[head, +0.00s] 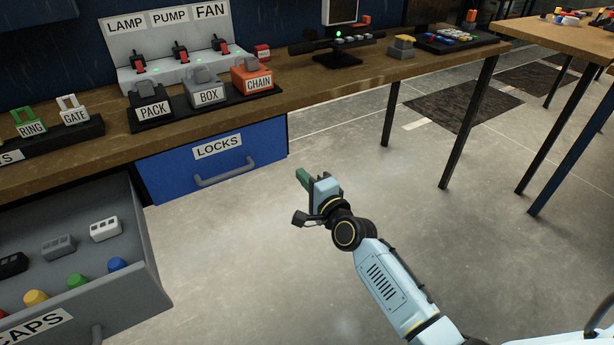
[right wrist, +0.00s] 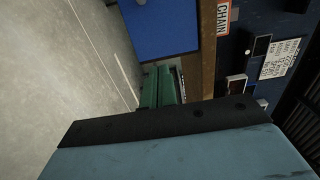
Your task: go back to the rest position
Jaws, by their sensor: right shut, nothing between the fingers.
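My right gripper (head: 303,176) has green fingers and hangs over the open floor in front of the workbench, to the right of the blue LOCKS drawer (head: 217,160). It is shut and empty. In the right wrist view its green fingers (right wrist: 159,88) are together, with the blue drawer front (right wrist: 162,25) and the bench edge (right wrist: 207,45) beyond them. My right arm reaches in from the lower right of the head view. My left gripper is not in either view.
An open grey CAPS drawer (head: 152,262) juts out at the lower left, holding caps and blocks. The workbench (head: 340,85) carries a LAMP/PUMP/FAN switch panel (head: 165,45) and PACK, BOX and CHAIN holders. A second table (head: 560,35) stands at the right. The floor between is clear.

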